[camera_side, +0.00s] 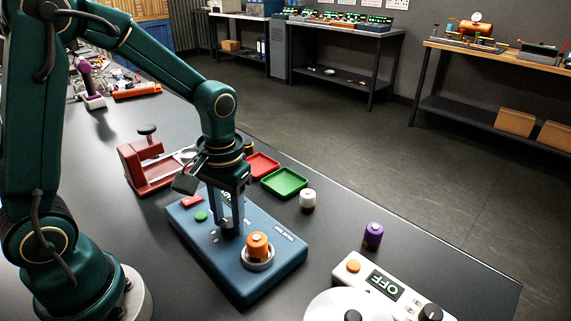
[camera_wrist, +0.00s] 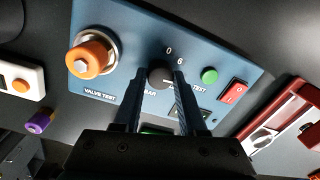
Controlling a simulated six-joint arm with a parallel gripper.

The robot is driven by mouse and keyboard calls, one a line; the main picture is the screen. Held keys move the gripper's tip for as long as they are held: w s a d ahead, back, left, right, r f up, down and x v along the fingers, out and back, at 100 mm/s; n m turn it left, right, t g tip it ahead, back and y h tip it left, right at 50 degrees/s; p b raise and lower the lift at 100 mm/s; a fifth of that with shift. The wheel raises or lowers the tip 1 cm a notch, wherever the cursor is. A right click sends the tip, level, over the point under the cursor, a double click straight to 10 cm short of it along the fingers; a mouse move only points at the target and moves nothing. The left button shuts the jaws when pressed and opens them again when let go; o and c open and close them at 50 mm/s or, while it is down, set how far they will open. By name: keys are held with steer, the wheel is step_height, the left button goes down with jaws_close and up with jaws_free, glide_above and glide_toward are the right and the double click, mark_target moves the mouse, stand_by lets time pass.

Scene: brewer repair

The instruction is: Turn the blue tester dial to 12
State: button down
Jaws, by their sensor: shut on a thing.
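The blue tester (camera_side: 262,283) lies flat on the dark bench below my arm. My gripper (camera_side: 228,222) points down at it and is shut on the small dark dial (camera_wrist: 160,75), one finger on each side. In the wrist view the marks 0 and 6 show beside the dial; a 12 mark is not readable and the dial's pointer cannot be made out. An orange-capped part (camera_side: 257,246) stands in a metal ring on the tester. A green button (camera_wrist: 209,75) and a red switch (camera_wrist: 234,95) are also on the tester.
A red vise-like device (camera_side: 150,170) stands behind left. Red (camera_side: 262,165) and green (camera_side: 285,183) trays, a white cylinder (camera_side: 308,200) and a purple cylinder (camera_side: 373,235) are right of the tester. A white scale-like device (camera_side: 400,300) reading OFF is at front right.

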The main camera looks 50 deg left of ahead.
mark_target(229, 224)
steer(key=m, duration=0.7)
stand_by(0.7)
steer(key=shift+c, duration=2.3)
jaws_free()
steer(key=shift+d+r, duration=0.1)
steer(key=shift+r, duration=2.5)
